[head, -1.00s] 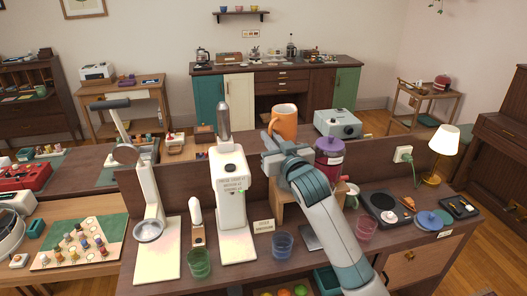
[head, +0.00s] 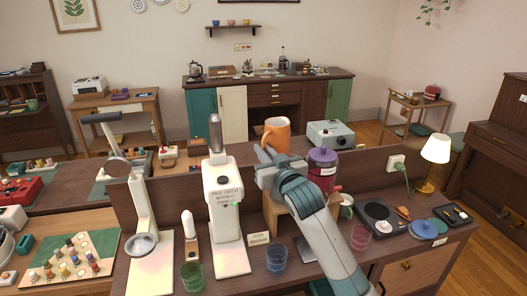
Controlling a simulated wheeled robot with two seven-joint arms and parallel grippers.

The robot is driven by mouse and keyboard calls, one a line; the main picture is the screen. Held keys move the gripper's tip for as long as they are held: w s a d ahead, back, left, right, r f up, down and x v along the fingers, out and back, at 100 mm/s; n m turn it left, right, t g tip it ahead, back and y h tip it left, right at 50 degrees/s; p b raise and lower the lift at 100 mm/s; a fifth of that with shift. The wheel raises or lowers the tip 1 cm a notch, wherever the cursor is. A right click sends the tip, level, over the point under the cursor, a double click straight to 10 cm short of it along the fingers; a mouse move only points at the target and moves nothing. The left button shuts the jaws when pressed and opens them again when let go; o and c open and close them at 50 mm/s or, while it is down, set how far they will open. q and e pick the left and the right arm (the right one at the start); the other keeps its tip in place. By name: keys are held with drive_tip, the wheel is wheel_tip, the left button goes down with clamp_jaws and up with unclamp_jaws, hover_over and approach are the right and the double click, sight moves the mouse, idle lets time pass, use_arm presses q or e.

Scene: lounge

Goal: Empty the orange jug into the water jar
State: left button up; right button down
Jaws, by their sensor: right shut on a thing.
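The orange jug (head: 277,136) is up above the back panel of the counter, its handle towards the left. My right gripper (head: 266,160) is at the jug's lower part and is shut on it; the fingertips are partly hidden by the wrist. The jug looks close to upright, and its contents cannot be seen. A jar with a purple lid (head: 322,156) stands just right of my right gripper, partly hidden by my arm. I cannot tell whether this is the water jar. My left gripper is not in view.
A tall white machine (head: 223,195) stands left of my right arm, with a white lever press (head: 146,215) further left. Green (head: 191,274), blue (head: 276,257) and pink (head: 361,238) tumblers stand near the front edge. A hotplate (head: 379,217) and lamp (head: 435,150) are at right.

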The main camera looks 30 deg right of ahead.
drive_tip(key=shift+a+f+b, duration=0.1)
drive_tip(key=shift+f+b, duration=1.45)
drive_tip(key=shift+f, duration=0.25)
drive_tip(key=shift+s+r+m+p, duration=0.1)
drive_tip(key=shift+r+m+p, duration=0.2)
drive_tip(key=shift+p, duration=0.1)
drive_tip(key=shift+s+a+r+m+g+p, duration=0.1)
drive_tip(key=shift+a+r+m+g+p, duration=0.25)
drive_tip(key=shift+p, duration=0.8)
drive_tip(key=shift+s+a+r+m+g+p, duration=0.1)
drive_tip(key=shift+r+m+g+p, duration=0.45)
drive_tip(key=shift+p, duration=0.55)
drive_tip(key=shift+r+m+g+y+p, duration=0.3)
drive_tip(key=shift+r+m+y+p, duration=0.15)
drive_tip(key=shift+p, duration=0.4)
drive_tip(key=shift+f, duration=0.15)
drive_tip(key=shift+a+f, duration=0.1)
drive_tip(key=shift+f, duration=0.25)
drive_tip(key=shift+f+m+g, duration=0.4)
drive_tip(key=shift+f+m, duration=0.15)
drive_tip(key=shift+f, duration=0.25)
drive_tip(key=shift+r, duration=0.3)
